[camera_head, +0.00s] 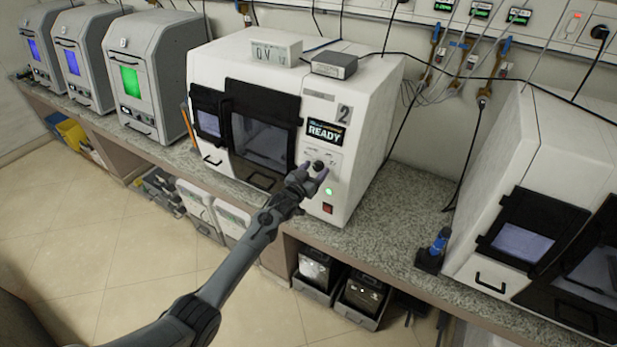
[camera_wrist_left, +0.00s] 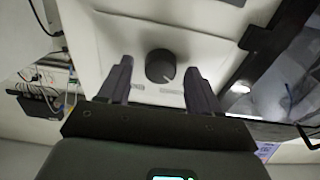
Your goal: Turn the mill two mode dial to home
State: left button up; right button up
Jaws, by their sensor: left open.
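Mill two (camera_head: 345,85) is the white machine in the middle of the counter, with a "2" and a screen (camera_head: 323,132) reading READY. Its black round mode dial (camera_head: 318,165) is on the front panel below the screen. In the left wrist view the dial (camera_wrist_left: 160,66) shows a light pointer line; its small labels are too blurred to read. My left gripper (camera_head: 314,172) is at the panel, open. In the wrist view its fingers (camera_wrist_left: 158,82) stand on either side of the dial, with gaps visible. My right gripper is not in view.
A green light (camera_head: 328,191) and a red switch (camera_head: 327,208) sit below the dial. Another white machine (camera_head: 545,190) stands at the right, with a small blue-topped device (camera_head: 437,245) beside it. Several grey machines (camera_head: 145,75) stand at the left. Cables hang behind.

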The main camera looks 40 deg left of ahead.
pick_arm(q)
jog(key=s+d, duration=0.1)
jog(key=s, duration=0.9)
jog(key=shift+s+d+r, duration=0.25)
jog(key=shift+s+d, duration=0.05)
jog(key=shift+d, duration=0.05)
jog(key=s+d+f+m+g+h, duration=0.1)
jog(key=s+d+f+g+h, duration=0.1)
jog(key=s+d+f, duration=0.65)
jog(key=s+d+f+m+g+h, duration=0.1)
jog(key=s+d+f+g, duration=0.15)
jog(key=s+d, duration=0.5)
jog(key=s+d+f+m+g, duration=0.1)
jog(key=s+d+g, duration=0.35)
jog(key=s, duration=0.55)
jog(key=s+d+r+g, duration=0.2)
jog(key=s+r+g, duration=0.2)
jog(key=s, duration=0.4)
notch_tip(320, 180, up, 17)
jog(key=s+m+p, duration=0.1)
jog(key=p, duration=1.7)
jog(key=shift+s+a+r+g, duration=0.15)
jog(key=shift+a+r+g, duration=0.05)
jog(key=shift+g, duration=0.1)
